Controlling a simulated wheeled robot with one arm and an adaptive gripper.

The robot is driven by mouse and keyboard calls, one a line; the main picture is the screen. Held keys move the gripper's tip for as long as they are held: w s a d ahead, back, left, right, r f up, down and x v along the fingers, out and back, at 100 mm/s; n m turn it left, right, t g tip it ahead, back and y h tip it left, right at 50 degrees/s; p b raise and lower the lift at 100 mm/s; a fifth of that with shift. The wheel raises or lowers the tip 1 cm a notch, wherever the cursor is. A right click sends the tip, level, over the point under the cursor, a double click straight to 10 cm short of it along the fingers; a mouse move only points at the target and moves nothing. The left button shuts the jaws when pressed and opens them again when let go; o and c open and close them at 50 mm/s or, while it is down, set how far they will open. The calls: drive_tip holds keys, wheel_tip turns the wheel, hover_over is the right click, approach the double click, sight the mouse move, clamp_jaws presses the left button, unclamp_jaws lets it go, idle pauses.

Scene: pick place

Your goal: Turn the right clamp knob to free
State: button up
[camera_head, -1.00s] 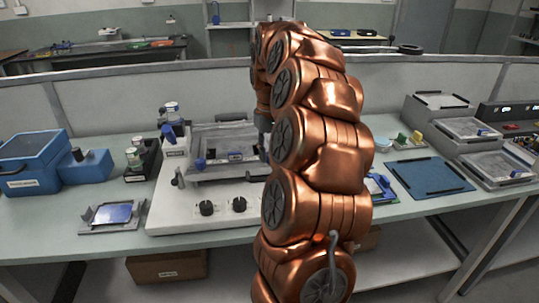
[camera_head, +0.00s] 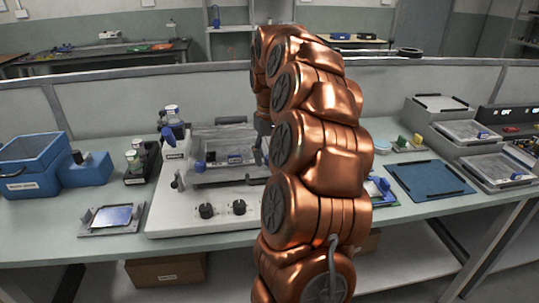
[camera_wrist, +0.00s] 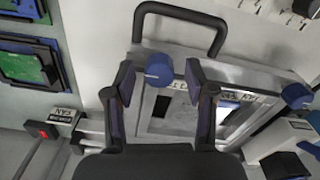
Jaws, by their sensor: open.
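In the wrist view the right clamp knob (camera_wrist: 159,68) is a blue knob at the edge of a grey framed fixture (camera_wrist: 232,76). My gripper (camera_wrist: 160,82) is open, with one dark finger on either side of this knob. I cannot tell whether the fingers touch it. The left clamp knob (camera_wrist: 297,95), also blue, is at the right of the wrist view and shows in the head view (camera_head: 199,165). In the head view my arm hides the right knob, and my gripper (camera_head: 262,145) shows only partly beside the fixture.
A black handle (camera_wrist: 180,12) arches beside the knob. Black dials (camera_head: 206,210) sit on the white base (camera_head: 185,222). Green circuit boards (camera_wrist: 30,66) lie to one side. A blue mat (camera_head: 430,180) and grey trays (camera_head: 467,130) are at the right, blue bins (camera_head: 30,165) at the left.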

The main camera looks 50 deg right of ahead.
drive_tip(key=shift+r, duration=0.1)
drive_tip(key=shift+r, duration=3.7)
drive_tip(key=shift+a, duration=0.1)
